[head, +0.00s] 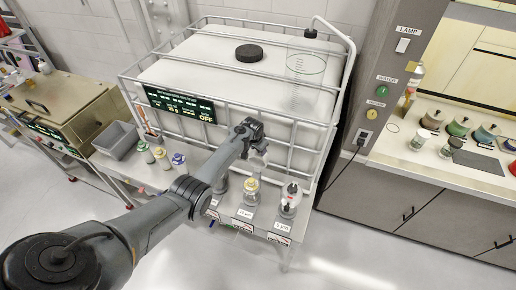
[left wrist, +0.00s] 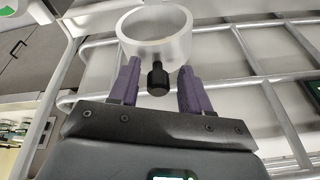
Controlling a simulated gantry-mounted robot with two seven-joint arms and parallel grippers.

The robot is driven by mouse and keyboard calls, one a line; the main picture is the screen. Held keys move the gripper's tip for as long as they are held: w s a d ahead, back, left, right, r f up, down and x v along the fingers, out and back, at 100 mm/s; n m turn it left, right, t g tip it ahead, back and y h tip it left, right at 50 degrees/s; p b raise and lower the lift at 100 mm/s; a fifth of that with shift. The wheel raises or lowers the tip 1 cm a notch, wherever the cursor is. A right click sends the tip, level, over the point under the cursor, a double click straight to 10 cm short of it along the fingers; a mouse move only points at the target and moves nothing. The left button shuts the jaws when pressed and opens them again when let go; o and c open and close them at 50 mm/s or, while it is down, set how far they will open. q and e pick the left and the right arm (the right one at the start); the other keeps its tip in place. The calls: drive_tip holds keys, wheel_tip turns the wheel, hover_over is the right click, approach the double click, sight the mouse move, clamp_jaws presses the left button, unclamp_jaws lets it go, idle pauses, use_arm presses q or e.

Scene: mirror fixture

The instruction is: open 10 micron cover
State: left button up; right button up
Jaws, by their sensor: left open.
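A row of small clear filter housings stands on the front shelf of the bench in the head view. Another housing (head: 221,184) is partly hidden by my left arm. My left gripper (head: 260,153) is above and behind this row. In the left wrist view its purple fingers (left wrist: 157,92) are open on either side of a black knob (left wrist: 157,78) below a pale ring (left wrist: 154,36). I cannot tell which housing this is.
A large white caged tank (head: 215,72) stands behind the housings, its metal bars close to my gripper. Several small bottles (head: 161,157) and a grey bin (head: 117,139) are on the left. A counter with flasks (head: 458,126) is on the right.

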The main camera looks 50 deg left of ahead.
use_arm(q)
drive_tip(key=shift+s+d+f, duration=0.1)
drive_tip(key=shift+d, duration=0.05)
drive_tip(key=shift+s+d+r, duration=0.1)
drive_tip(key=shift+r, duration=0.35)
drive_tip(key=p+v, duration=0.1)
drive_tip(key=v, duration=0.9)
drive_tip(key=shift+r, duration=0.1)
